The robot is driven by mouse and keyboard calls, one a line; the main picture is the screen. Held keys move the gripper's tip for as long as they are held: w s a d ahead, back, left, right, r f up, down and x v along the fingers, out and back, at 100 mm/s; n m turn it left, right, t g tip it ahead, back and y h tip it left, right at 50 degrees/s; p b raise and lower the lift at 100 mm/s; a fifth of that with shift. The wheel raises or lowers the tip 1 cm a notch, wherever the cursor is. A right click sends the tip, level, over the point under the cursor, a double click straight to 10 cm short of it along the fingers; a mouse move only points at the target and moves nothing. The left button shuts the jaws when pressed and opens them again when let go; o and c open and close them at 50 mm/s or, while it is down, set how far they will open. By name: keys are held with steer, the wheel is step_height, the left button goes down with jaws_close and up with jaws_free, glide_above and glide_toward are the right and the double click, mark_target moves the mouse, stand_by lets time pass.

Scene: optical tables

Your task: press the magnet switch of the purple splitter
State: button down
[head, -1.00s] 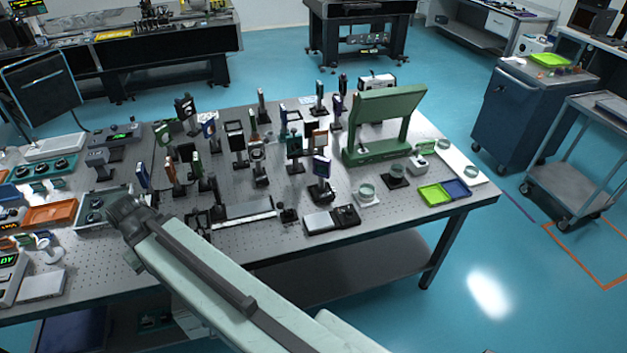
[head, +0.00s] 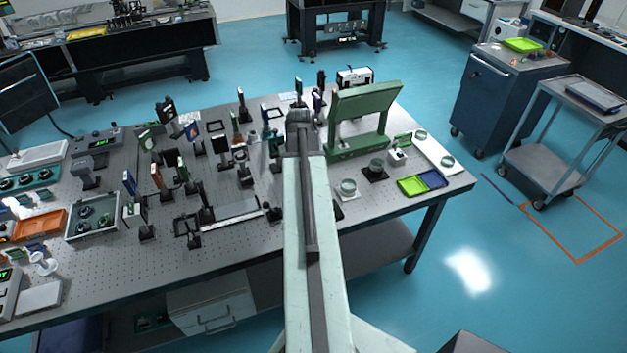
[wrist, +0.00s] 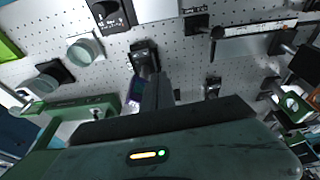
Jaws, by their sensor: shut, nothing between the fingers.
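The purple splitter (wrist: 133,98) shows in the wrist view as a small purple-tinted plate, partly hidden behind my fingers. Its black base (wrist: 145,57) stands on the perforated table just beyond them. I cannot make out the magnet switch clearly. My gripper (wrist: 158,88) is shut and empty, above and beside the splitter; I cannot tell whether it touches it.
A green stand (head: 364,105) rises close to the right of my arm. Several upright optics crowd the left. Glass discs on bases (head: 376,167) and a green tray (head: 411,186) lie right. The wrist view shows a black device (wrist: 110,15) near the splitter's base.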

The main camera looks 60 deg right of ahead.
steer(key=shift+m, duration=0.3)
steer(key=s+d, duration=0.4)
steer(key=shift+r, duration=0.4)
steer(key=b+x, duration=0.9)
steer(key=s+b+x, duration=0.1)
steer(key=b+x, duration=0.3)
steer(key=x, duration=0.1)
steer(key=shift+d+f, duration=0.1)
steer(key=shift+f, duration=0.05)
